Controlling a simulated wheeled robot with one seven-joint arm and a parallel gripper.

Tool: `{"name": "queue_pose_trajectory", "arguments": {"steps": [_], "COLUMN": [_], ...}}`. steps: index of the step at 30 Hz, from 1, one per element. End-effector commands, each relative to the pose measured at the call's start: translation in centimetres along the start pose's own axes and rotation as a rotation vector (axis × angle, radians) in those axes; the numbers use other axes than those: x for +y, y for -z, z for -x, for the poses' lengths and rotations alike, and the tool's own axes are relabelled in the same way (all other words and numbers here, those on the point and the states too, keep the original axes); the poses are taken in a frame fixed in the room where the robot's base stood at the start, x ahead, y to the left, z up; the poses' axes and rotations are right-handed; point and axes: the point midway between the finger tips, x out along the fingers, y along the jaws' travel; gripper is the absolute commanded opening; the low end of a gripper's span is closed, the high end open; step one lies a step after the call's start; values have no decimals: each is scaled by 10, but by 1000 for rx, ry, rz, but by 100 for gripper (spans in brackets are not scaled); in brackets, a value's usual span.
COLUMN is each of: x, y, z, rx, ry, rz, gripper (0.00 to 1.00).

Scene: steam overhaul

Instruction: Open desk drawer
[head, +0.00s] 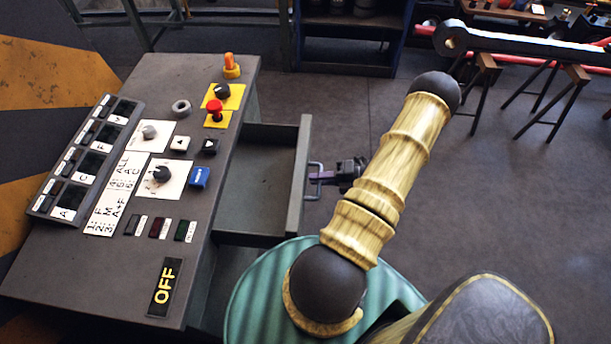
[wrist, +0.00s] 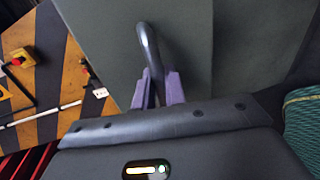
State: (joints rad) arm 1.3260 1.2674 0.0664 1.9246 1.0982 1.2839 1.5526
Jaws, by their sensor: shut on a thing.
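The desk (head: 60,265) is a grey control desk at the left of the head view. Its drawer (head: 298,190) is pulled out to the right, and its inside shows as empty in the visible part. The drawer handle (head: 313,178) is a metal loop on the drawer's front; in the wrist view the handle (wrist: 149,45) rises as a curved bar. My gripper (head: 326,177) is at the handle, and in the wrist view my gripper's purple fingers (wrist: 158,88) are shut on it. The far end of the handle bar is clear of the fingers.
The desk top carries several knobs, buttons, a red push button (head: 214,107) and an OFF plate (head: 165,286). Trestles (head: 560,105) and a long metal rod (head: 530,46) stand at the back right. The floor (head: 520,200) right of the drawer is free beyond my arm.

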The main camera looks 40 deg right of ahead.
Motion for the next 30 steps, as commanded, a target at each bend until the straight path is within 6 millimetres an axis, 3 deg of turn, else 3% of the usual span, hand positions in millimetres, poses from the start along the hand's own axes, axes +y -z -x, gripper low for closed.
{"name": "queue_pose_trajectory", "arguments": {"steps": [10,11,12,14,23,30], "x": [-2,-2,-2,-2,-1,-2], "y": [1,1,1,1,0,0], "z": [2,2,2,2,4,28], "rx": [3,3,2,2,0,-3], "ry": [2,2,2,1,0,2], "rz": [-2,-2,-2,-2,0,0], "gripper": [0,14,22,29,29,29]}}
